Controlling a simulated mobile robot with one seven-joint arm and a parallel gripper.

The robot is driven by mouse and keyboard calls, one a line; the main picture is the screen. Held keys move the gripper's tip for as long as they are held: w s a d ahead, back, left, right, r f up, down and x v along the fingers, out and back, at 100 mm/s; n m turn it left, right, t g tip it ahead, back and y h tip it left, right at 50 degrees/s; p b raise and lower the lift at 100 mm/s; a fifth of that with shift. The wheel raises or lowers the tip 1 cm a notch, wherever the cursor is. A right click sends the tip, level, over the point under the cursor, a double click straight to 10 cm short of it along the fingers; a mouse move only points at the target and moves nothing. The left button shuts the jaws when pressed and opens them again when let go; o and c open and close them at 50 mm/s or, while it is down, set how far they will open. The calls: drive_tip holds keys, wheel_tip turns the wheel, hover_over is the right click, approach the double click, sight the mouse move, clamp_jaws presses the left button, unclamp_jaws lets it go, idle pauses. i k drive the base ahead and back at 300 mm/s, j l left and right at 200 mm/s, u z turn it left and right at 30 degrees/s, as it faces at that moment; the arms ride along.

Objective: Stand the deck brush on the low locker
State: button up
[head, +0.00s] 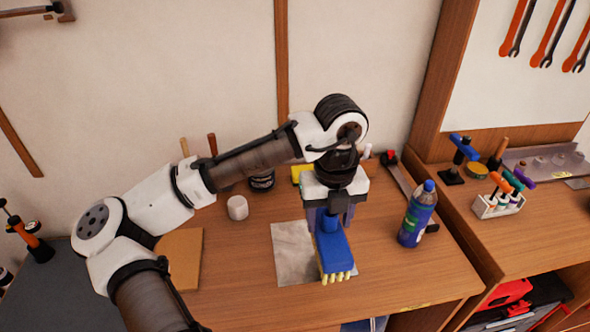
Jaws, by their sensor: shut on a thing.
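The deck brush (335,252) is blue with pale yellow bristles at its lower end. My gripper (328,212) points down over the wooden bench and is shut on the upper part of the brush. The brush is in front of a grey metal plate (290,262) on the bench and hides part of it. I cannot tell whether the bristles touch the surface. I cannot tell for sure which surface is the low locker.
A blue bottle (417,215) stands just right of the brush. A white cup (237,208) and a brown board (182,258) are to the left. A rack of coloured-handled tools (498,203) stands on the right bench. The front middle of the wooden bench (240,300) is clear.

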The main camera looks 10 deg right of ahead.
sight(86, 309)
drive_tip(key=i+j+u, duration=0.15)
drive_tip(key=u, duration=0.2)
drive_tip(key=i+j+u, duration=0.2)
drive_tip(key=u, duration=0.15)
drive_tip(key=i+j, duration=0.05)
drive_tip(key=j, duration=0.05)
